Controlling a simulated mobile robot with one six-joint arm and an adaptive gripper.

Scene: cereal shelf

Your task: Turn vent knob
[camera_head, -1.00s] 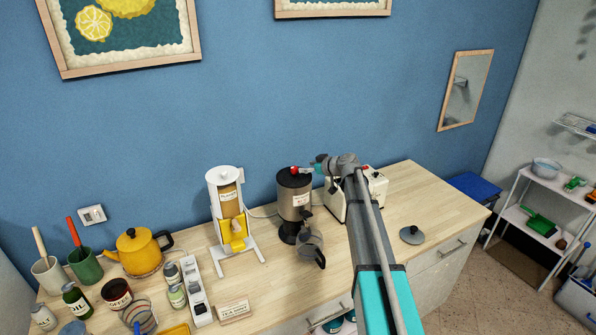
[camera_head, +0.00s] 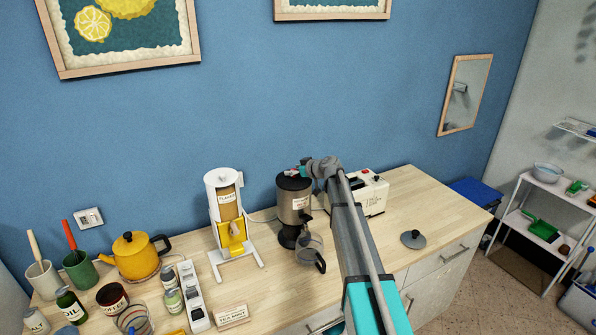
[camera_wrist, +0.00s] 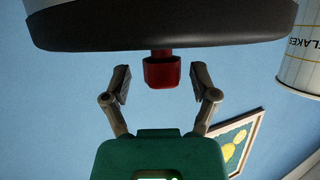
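The vent knob (camera_wrist: 161,73) is a small red block on a short red stem at the black lid of the silver dispenser. The wrist view is upside down, so the knob hangs below the lid (camera_wrist: 160,36). My gripper (camera_wrist: 160,78) is open, with one finger on each side of the knob and a visible gap to each. In the head view my gripper (camera_head: 296,172) is over the top of the silver dispenser (camera_head: 294,203) and largely hides the knob.
A white cereal dispenser (camera_head: 219,181) stands to the left; its flakes cylinder (camera_wrist: 301,50) shows in the wrist view. A white toaster-like machine (camera_head: 374,194) stands behind my arm. A glass jug (camera_head: 309,247) is in front of the silver dispenser. Counter to the right is mostly clear.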

